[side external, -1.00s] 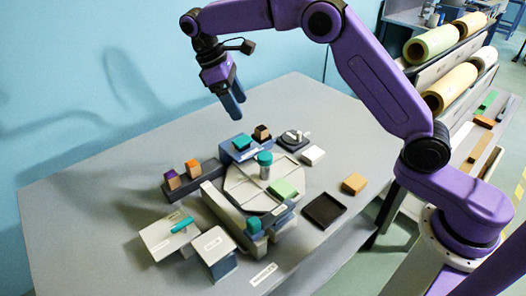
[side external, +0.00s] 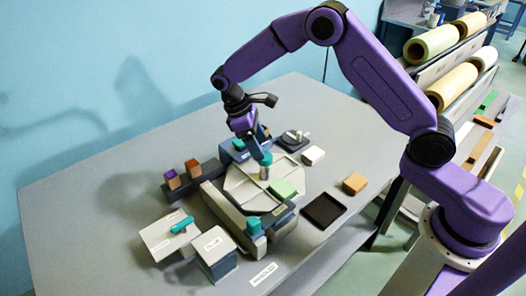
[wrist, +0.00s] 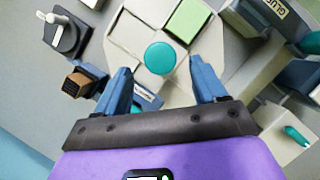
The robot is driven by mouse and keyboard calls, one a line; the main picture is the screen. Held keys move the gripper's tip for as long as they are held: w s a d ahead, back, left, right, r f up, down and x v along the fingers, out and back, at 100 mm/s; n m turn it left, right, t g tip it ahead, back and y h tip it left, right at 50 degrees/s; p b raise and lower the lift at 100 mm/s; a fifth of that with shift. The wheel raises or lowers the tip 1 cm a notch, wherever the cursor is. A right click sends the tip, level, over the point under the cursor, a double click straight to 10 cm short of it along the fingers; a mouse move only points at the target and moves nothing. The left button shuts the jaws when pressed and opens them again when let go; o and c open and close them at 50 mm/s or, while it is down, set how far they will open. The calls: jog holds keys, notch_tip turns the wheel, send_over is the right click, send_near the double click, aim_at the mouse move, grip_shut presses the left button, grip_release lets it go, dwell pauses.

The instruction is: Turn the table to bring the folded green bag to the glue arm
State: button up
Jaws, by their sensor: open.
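The round turntable (side external: 240,187) is pale and divided into sections, with a teal-topped knob (side external: 265,172) standing at its middle. The folded green bag (side external: 284,190) lies flat on the turntable at its near right. It also shows in the wrist view (wrist: 187,20). The glue arm station (wrist: 262,12), labelled "GLUE", is at the upper right of the wrist view. My gripper (side external: 258,158) is above the turntable close to the knob. In the wrist view my gripper (wrist: 162,85) is open, its blue fingers apart on either side below the teal knob top (wrist: 160,58), with nothing between them.
A black tray (side external: 323,210) and an orange block (side external: 354,183) lie to the right. A white block (side external: 313,155) and a dark dial base (side external: 292,141) stand behind. A dark rack (side external: 190,179) with two blocks is at the left. The table's far left is clear.

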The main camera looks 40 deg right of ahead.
aim_at(265, 169)
jog(key=shift+x, duration=1.9)
jog(key=shift+c, duration=0.4)
grip_shut()
